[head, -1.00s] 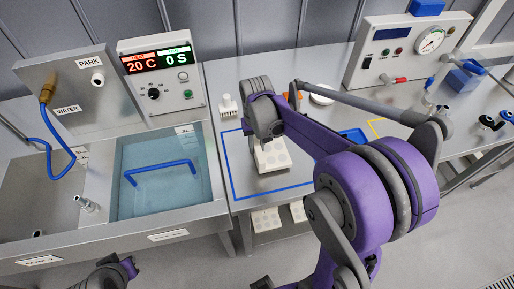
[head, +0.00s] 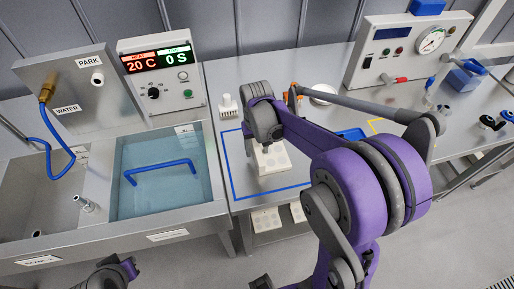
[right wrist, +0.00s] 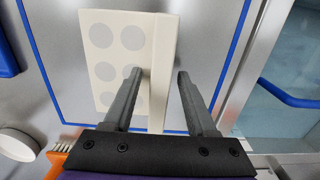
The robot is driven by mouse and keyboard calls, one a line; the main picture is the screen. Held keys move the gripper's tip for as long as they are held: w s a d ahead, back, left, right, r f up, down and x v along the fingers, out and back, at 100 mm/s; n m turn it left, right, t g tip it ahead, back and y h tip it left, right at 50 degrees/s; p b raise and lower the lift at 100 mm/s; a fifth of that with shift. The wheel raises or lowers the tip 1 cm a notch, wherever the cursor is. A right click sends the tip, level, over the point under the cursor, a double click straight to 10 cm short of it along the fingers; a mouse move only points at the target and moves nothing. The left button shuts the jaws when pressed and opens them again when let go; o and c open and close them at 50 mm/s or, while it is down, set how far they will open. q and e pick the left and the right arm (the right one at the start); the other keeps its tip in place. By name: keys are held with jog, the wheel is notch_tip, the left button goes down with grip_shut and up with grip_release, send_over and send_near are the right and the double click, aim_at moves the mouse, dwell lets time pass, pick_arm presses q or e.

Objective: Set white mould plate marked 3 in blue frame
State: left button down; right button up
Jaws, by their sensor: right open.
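A white mould plate (head: 271,161) with round grey spots lies inside the blue frame (head: 236,182) on the steel worktop. In the right wrist view the plate (right wrist: 118,50) lies within the blue lines, with a plain cream strip along its right side. No number is readable on it. My right gripper (right wrist: 158,73) is open above the plate's right edge. Its left finger overlaps the plate in the picture and its right finger is past the strip. Contact cannot be judged. In the head view my wrist hides the fingers. My left gripper is not seen.
A water basin (head: 158,175) with a blue handle is left of the frame. A blue tray (head: 352,134) is right of the frame. More plates (head: 265,219) sit below the worktop.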

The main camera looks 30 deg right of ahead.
notch_tip(320, 180, up, 11)
jog(key=s+a+f+n+t, duration=0.1)
jog(key=s+a+f+t, duration=0.1)
jog(key=s, duration=0.4)
jog(key=s+a+f+n+t+p, duration=0.1)
jog(key=s+a+f+n+t, duration=0.1)
jog(key=s+a, duration=0.5)
jog(key=shift+s+f+n+t, duration=0.3)
jog(key=shift+f+t, duration=0.55)
jog(key=shift+t, duration=0.25)
